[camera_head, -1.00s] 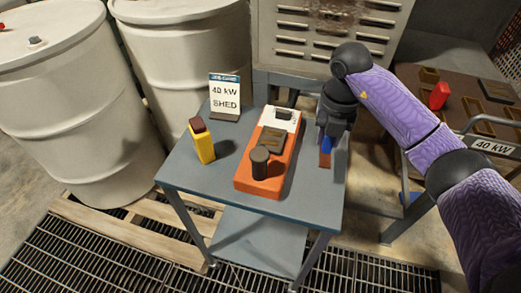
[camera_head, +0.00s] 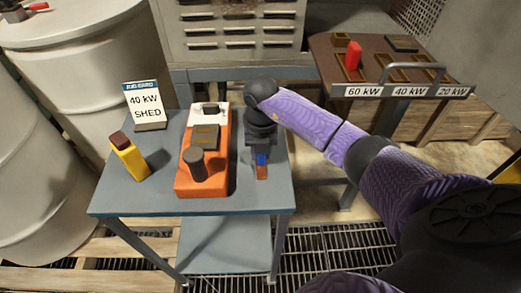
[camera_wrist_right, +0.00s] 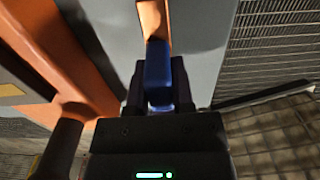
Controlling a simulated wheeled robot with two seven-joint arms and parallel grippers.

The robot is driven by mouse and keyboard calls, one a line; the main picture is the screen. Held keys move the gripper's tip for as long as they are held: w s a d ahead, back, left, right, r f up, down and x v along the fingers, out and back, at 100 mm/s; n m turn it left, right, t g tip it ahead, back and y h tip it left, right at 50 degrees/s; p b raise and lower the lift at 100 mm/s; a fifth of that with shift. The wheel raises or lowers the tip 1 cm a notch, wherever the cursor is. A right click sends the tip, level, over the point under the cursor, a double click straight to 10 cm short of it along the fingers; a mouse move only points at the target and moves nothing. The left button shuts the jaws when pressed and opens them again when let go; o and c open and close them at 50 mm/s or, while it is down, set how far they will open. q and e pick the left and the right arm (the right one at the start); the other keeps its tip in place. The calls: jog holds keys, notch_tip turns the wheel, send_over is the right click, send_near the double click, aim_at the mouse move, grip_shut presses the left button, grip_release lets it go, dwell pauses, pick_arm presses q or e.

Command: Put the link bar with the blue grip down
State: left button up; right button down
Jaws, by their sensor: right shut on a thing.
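The link bar shows its blue grip (camera_head: 262,158) and a copper-orange end (camera_head: 262,173) at the right side of the grey table (camera_head: 240,203). My right gripper (camera_head: 261,150) points down and is shut on the blue grip. In the right wrist view the blue grip (camera_wrist_right: 158,66) sits between the dark fingers, with the copper part (camera_wrist_right: 153,20) running beyond it. The bar is low over the tabletop, right of the orange unit; I cannot tell whether it touches the table. My left gripper is out of view.
The orange unit (camera_head: 180,181) with a black knob stands mid-table. A yellow block (camera_head: 130,160) and a "40 kW SHED" sign (camera_head: 145,108) stand left of it. A brown panel (camera_head: 385,62) with a red piece (camera_head: 353,55) and kW labels is at the back right.

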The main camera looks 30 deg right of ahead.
jog(key=shift+c, duration=2.4)
grip_release()
notch_tip(320, 180, up, 12)
jog(key=p, duration=0.3)
